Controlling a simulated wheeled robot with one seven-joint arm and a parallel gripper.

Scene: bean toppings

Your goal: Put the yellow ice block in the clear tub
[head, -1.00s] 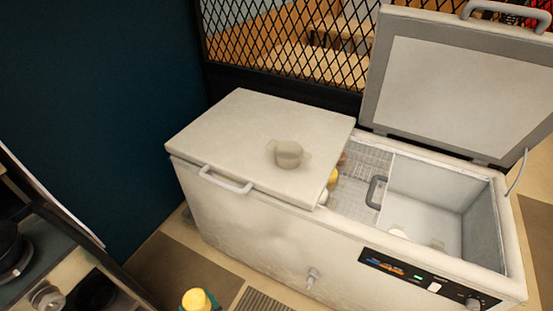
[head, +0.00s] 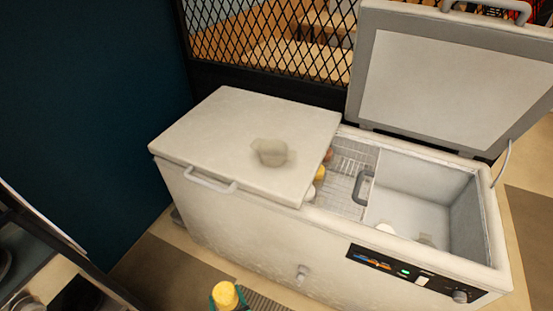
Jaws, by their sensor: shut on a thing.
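The yellow ice block (head: 225,293) is at the bottom edge of the head view, left of centre. My gripper (head: 227,299) is shut on it. Only small teal parts of the gripper show beside the block, and the rest is below the frame. The clear tub (head: 270,153) is a small, see-through greyish container on the closed left lid of the chest freezer. The block and gripper are in front of the freezer, apart from the tub.
The white chest freezer (head: 235,232) has its right lid (head: 425,70) raised. Inside are a wire basket (head: 350,165) with several round items and a grey handle. The closed lid (head: 200,140) is clear around the tub. A dark counter (head: 60,265) stands at left.

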